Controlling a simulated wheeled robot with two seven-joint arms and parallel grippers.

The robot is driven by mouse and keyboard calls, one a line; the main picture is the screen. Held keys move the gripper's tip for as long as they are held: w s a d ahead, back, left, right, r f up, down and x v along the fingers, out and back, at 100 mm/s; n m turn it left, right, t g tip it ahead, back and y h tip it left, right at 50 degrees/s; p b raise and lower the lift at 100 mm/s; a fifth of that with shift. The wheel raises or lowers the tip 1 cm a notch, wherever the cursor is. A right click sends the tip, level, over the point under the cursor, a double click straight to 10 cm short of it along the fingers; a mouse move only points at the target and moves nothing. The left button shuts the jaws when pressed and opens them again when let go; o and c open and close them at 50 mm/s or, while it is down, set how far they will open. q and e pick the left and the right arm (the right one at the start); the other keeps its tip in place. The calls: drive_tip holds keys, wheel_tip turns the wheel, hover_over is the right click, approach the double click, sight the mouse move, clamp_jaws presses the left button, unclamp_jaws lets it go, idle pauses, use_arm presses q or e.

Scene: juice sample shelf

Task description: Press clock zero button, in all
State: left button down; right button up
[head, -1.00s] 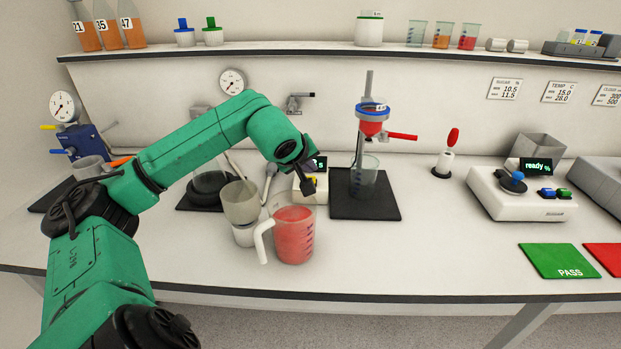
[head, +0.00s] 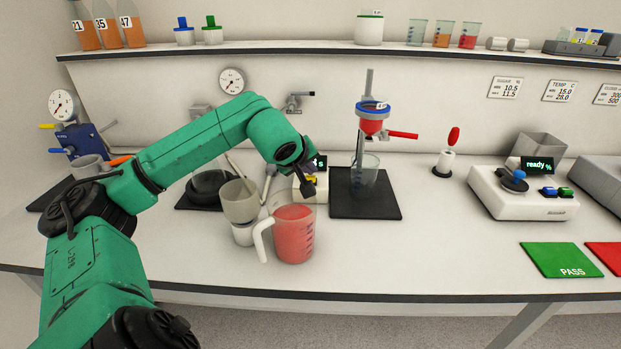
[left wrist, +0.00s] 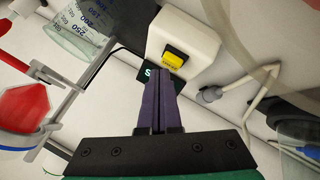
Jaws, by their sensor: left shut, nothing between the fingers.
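The clock (head: 299,188) is a small white box on the bench with a dark display showing a green "s", mostly hidden by my left gripper in the head view. Its yellow button (left wrist: 173,61), set in a black surround, shows clearly in the left wrist view. My left gripper (head: 309,190) is shut and empty, close above the clock. In the left wrist view its dark fingertips (left wrist: 160,84) lie just beside the button and cover part of the display (left wrist: 148,73). I cannot tell whether they touch the box. My right gripper is in neither view.
A jug of red liquid (head: 293,240) and a beige cup (head: 239,202) stand in front of the clock. A stand with a red funnel (head: 371,126) above a beaker (head: 364,178) is to its right.

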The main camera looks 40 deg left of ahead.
use_arm(q)
drive_tip(key=shift+f+b, duration=0.4)
drive_tip(key=shift+f, duration=0.05)
idle(0.5)
drive_tip(key=shift+s+d+f, duration=0.2)
drive_tip(key=shift+f, duration=0.25)
idle(0.4)
drive_tip(key=shift+r, duration=0.1)
drive_tip(key=shift+w+a+r+p, duration=0.15)
drive_tip(key=shift+r+p, duration=0.45)
drive_tip(key=shift+r, duration=0.3)
wheel_tip(320, 180, up, 5)
drive_tip(key=p, duration=0.5)
drive_tip(key=shift+a, duration=0.1)
